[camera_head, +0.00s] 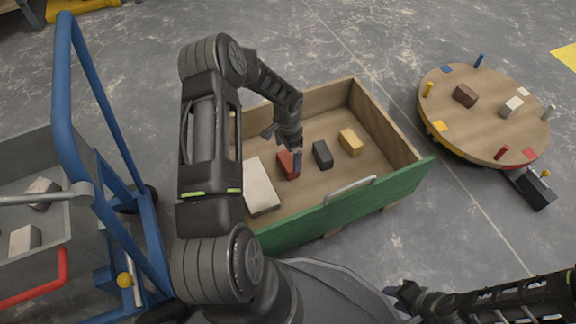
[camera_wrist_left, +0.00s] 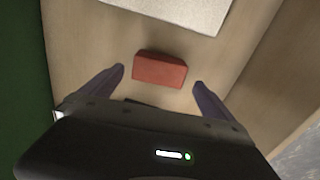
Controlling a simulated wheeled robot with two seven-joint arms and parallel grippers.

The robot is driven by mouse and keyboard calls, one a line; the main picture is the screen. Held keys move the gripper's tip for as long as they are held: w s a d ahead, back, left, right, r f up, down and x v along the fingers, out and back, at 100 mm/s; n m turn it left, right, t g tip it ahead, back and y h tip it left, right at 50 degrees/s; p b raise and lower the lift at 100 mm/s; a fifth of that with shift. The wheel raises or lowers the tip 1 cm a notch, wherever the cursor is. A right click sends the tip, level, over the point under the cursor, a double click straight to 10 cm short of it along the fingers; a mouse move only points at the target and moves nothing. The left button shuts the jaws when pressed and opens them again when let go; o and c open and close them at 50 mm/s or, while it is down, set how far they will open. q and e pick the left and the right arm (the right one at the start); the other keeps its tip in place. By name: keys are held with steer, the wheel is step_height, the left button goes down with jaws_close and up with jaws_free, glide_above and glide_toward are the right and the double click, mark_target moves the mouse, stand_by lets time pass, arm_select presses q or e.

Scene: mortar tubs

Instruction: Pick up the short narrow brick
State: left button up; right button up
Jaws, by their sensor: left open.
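A small red brick (camera_head: 288,165) lies in the wooden crate, between a large pale slab (camera_head: 260,186) and a dark grey brick (camera_head: 322,154). A yellow brick (camera_head: 350,141) lies further right. I cannot tell for sure which is the short narrow one. My left gripper (camera_head: 296,157) is open and points down over the crate by the red brick. In the left wrist view the red brick (camera_wrist_left: 160,69) shows between and just beyond the fingertips (camera_wrist_left: 158,80), with nothing held. My right gripper (camera_head: 403,295) is at the lower right, away from the bricks; its jaws are unclear.
The crate has wooden walls and a green front (camera_head: 345,208) with a handle. A round wooden table (camera_head: 484,110) with blocks and coloured pegs stands to the right. A blue-framed cart (camera_head: 75,100) with a grey tub (camera_head: 62,215) is at the left.

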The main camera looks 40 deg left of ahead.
mark_target(288, 160)
arm_select(q)
steer(key=shift+f, duration=0.1)
step_height(288, 160, down, 4)
steer(key=b, duration=0.3)
steer(key=shift+d+f, duration=0.1)
steer(key=shift+f, duration=0.45)
steer(key=shift+c, duration=0.2)
steer(key=shift+r, duration=0.1)
steer(key=c, duration=1.7)
step_height(288, 160, up, 10)
steer(key=p, duration=0.4)
